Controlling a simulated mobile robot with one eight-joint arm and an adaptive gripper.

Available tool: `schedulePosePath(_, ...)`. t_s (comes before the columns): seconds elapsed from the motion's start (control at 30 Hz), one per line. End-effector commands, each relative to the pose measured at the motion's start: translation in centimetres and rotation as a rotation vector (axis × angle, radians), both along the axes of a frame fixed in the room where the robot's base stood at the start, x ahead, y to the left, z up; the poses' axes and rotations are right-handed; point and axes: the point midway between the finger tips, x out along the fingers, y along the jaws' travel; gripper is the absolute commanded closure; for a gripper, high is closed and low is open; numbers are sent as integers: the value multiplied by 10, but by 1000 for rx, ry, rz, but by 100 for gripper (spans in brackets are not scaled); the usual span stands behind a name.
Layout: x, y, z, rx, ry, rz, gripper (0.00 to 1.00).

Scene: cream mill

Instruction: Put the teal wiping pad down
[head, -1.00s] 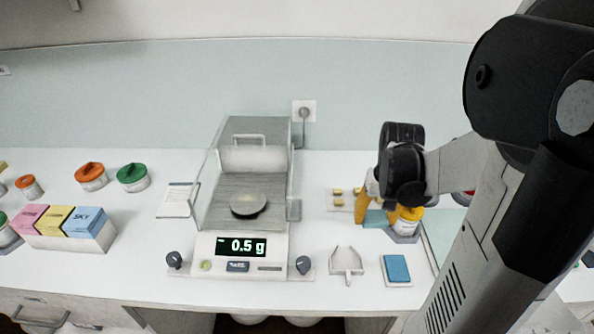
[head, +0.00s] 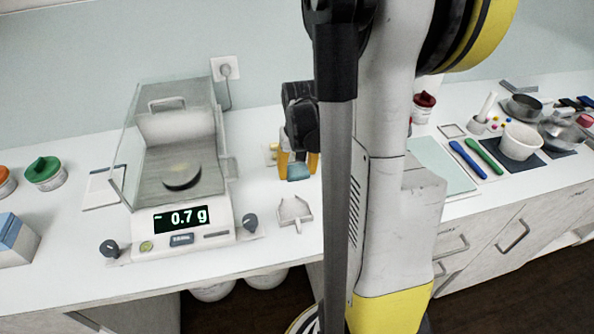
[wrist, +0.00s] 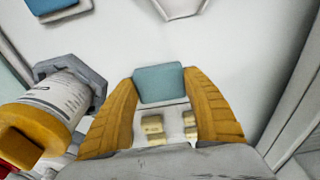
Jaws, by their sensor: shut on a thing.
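My gripper (head: 298,162) is shut on the teal wiping pad (head: 298,173) over the white counter, to the right of the balance. In the wrist view the pad (wrist: 160,84) is pinched between the tips of my two orange fingers (wrist: 158,92). How high the pad is above the counter is hard to tell. A blue pad on a pale tile (wrist: 52,5) lies at the top left of the wrist view, apart from my gripper.
Small brass-coloured blocks (wrist: 154,128) lie beyond my fingers. The balance (head: 183,218) reads 0.7 g.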

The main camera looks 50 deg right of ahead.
Motion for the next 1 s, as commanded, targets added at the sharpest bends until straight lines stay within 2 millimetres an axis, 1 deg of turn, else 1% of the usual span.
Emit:
schedulePosePath(0.07, 0, 0, -4, 0, 0, 0, 68)
schedulePosePath(0.1, 0, 0, -3, 0, 0, 0, 31)
schedulePosePath(0.13, 0, 0, -3, 0, 0, 0, 22)
schedulePosePath(0.43, 0, 0, -2, 0, 0, 0, 22)
schedulePosePath(0.57, -1, 0, 9, 0, 0, 0, 22)
schedulePosePath(0.67, -3, 2, 28, 0, 0, 0, 22)
schedulePosePath(0.9, -8, 5, 84, 0, 0, 0, 22)
schedulePosePath(1.0, -10, 6, 101, 0, 0, 0, 22)
